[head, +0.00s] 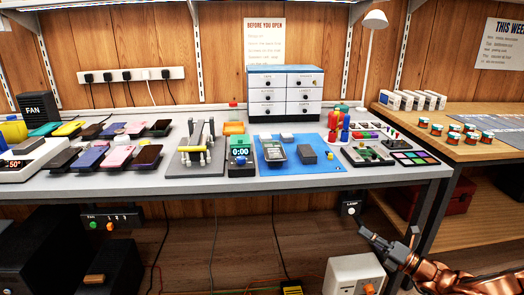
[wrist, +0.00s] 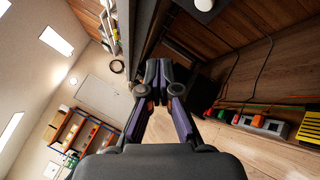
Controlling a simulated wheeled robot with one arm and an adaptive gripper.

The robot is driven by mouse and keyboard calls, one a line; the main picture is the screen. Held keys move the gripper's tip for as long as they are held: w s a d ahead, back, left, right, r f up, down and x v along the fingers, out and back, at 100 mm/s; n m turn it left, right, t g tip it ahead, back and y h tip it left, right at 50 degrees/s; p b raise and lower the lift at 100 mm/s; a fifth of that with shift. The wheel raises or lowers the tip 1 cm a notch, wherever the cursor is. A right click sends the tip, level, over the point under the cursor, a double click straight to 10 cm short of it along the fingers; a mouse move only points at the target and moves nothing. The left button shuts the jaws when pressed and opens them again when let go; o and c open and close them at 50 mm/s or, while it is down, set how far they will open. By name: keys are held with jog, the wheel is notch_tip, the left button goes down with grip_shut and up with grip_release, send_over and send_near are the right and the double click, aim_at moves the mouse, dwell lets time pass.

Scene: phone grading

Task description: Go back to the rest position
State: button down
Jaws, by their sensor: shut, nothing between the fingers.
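My gripper (head: 366,234) is at the lower right in the head view, below the front edge of the workbench (head: 390,175) and clear of it. My copper-coloured arm reaches in from the bottom right corner. In the wrist view my gripper (wrist: 158,68) points up the picture with its fingertips together and nothing between them. No object is held.
The workbench carries phones (head: 117,157), a blue mat (head: 270,165) and a drawer cabinet (head: 285,95). A wooden side bench (head: 455,150) stands at right, with small jars. A white box (head: 350,272) sits on the floor near my gripper. Cables hang under the workbench.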

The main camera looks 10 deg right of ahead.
jog(key=s+a+r+n+g+y+p, duration=0.2)
jog(key=a+r+n+g+y+p, duration=0.2)
jog(key=a+r+n+g+p, duration=0.75)
jog(key=s+a+r+n+g+h+p, duration=0.1)
jog(key=s+a+r+n+g, duration=0.1)
jog(key=s+a+r+n, duration=0.4)
jog(key=s+a+r+n+g+h+p, duration=0.1)
jog(key=a+r+n+g, duration=0.15)
jog(key=a, duration=0.55)
jog(key=s+a+r+n+g+h+p, duration=0.1)
jog(key=s+a+r+n, duration=0.25)
jog(key=a+r, duration=0.3)
jog(key=s+a+r+n+g+h+p, duration=0.2)
jog(key=s+r+n+h+p, duration=0.2)
jog(key=s+n+h+p, duration=0.65)
jog(key=s+d+r+n+t+h+p, duration=0.1)
jog(key=s+d+r+n+h+p, duration=0.2)
jog(key=s+d, duration=0.6)
jog(key=shift+s+d+r+n+h+p, duration=0.4)
jog(key=shift+s+r+n+p, duration=0.95)
jog(key=shift+r+p, duration=0.65)
jog(key=shift+r, duration=0.1)
